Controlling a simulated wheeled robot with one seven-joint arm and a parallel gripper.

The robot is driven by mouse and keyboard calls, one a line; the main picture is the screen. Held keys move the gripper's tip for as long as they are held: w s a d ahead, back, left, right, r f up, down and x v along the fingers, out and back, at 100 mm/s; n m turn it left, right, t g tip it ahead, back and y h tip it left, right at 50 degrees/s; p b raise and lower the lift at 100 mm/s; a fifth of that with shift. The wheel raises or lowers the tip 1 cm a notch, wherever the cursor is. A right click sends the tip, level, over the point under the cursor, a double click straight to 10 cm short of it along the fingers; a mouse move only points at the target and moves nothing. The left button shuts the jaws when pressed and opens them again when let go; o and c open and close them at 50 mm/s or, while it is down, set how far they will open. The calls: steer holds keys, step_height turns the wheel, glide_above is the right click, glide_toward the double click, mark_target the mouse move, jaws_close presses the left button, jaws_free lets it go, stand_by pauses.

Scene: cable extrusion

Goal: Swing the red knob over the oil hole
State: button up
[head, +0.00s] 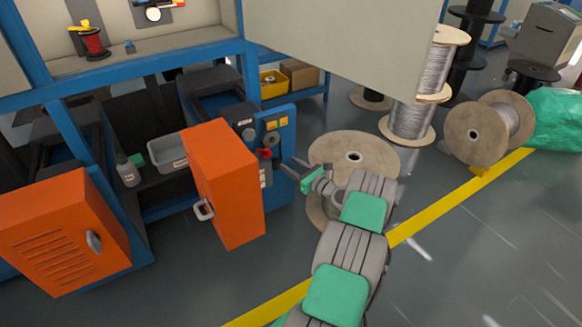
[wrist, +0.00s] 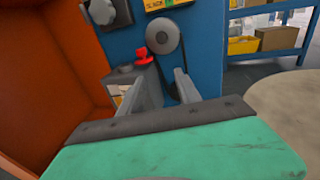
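The red knob (head: 265,153) sits on the blue machine panel (head: 284,146), just behind the open orange door. In the wrist view the red knob (wrist: 144,58) is left of a grey round wheel (wrist: 164,33), above the left finger. My gripper (head: 291,167) reaches toward the panel from the right, its tips close to the knob. In the wrist view my gripper (wrist: 166,80) has its two fingers apart, with no object seen between them. The knob appears up and left of the fingers; I cannot tell whether they touch. I cannot make out the oil hole.
The open orange door (head: 226,180) stands close to the left of my gripper. A wooden cable spool (head: 340,150) stands beside my arm, with more spools behind it. A grey bin (head: 170,153) and a bottle (head: 127,172) are on the shelf at left.

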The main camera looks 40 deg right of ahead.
steer(key=shift+r, duration=0.1)
steer(key=s+p, duration=0.2)
steer(key=s, duration=0.5)
steer(key=shift+s+d, duration=0.2)
steer(key=shift+s, duration=0.2)
steer(key=shift+r, duration=0.1)
